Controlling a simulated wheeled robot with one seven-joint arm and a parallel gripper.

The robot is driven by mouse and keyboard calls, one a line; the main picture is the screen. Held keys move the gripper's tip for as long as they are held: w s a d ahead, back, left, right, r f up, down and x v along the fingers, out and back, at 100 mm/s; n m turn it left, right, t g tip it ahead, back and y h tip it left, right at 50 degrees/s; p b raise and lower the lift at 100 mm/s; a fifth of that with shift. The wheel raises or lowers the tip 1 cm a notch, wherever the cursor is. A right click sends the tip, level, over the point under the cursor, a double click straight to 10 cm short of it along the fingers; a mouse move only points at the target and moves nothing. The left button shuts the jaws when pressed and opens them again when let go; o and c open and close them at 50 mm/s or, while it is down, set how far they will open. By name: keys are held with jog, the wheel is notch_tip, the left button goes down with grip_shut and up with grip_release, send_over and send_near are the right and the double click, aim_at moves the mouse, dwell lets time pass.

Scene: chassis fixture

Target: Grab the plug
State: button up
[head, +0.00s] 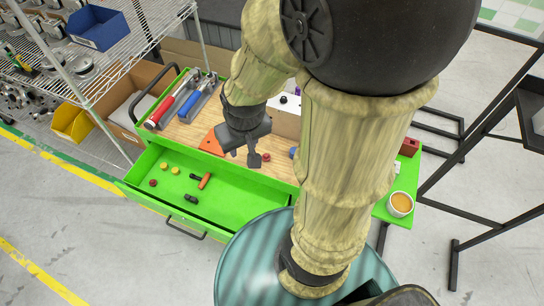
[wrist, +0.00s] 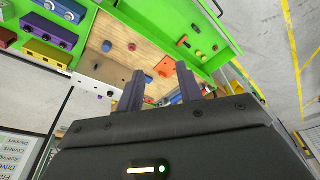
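My gripper (head: 244,156) hangs over the wooden top of a green tool cart, and its two fingers are apart in the wrist view (wrist: 160,84), with nothing between them. Which piece is the plug I cannot tell. A small red round piece (head: 266,157) lies on the wood beside the gripper; it also shows in the wrist view (wrist: 132,47). A small blue piece (wrist: 148,79) shows between the fingers in the picture, apart from them. An orange plate (head: 211,143) lies left of the gripper. A white block (wrist: 105,72) with dark round parts is partly hidden by my arm in the head view.
The open green drawer (head: 168,212) holds several small pieces: yellow and red rounds, black pieces (head: 191,199) and an orange-and-black one (head: 204,181). Red and blue tools (head: 173,100) lie on the cart's left. A wire shelf (head: 120,60) stands left; a cup (head: 400,204) stands right.

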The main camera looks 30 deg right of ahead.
jog(key=shift+o, duration=0.8)
jog(key=w+a+f+m+t+b, duration=0.1)
jog(key=w+f+m+b, duration=0.15)
jog(key=f+b, duration=0.35)
jog(key=w+a+f+m+t+h+b, duration=0.1)
jog(key=w+f+t+b, duration=0.15)
jog(key=f+b, duration=0.35)
jog(key=w+a+f+m+t+b, duration=0.1)
jog(key=w+f+b, duration=0.35)
jog(key=f, duration=0.25)
jog(key=d+f+m+h+b, duration=0.3)
jog(key=f+h+b, duration=0.1)
jog(key=f+b, duration=0.2)
jog(key=s+d+f+m+h+b, duration=0.1)
jog(key=d+f+m+h+b, duration=0.2)
jog(key=f+b, duration=0.3)
jog(key=h+b, duration=0.1)
jog(key=b, duration=0.2)
jog(key=shift+s+f+h, duration=0.25)
jog(key=shift+s+h, duration=0.05)
jog(key=shift+d+t, duration=0.15)
jog(key=shift+t, duration=0.1)
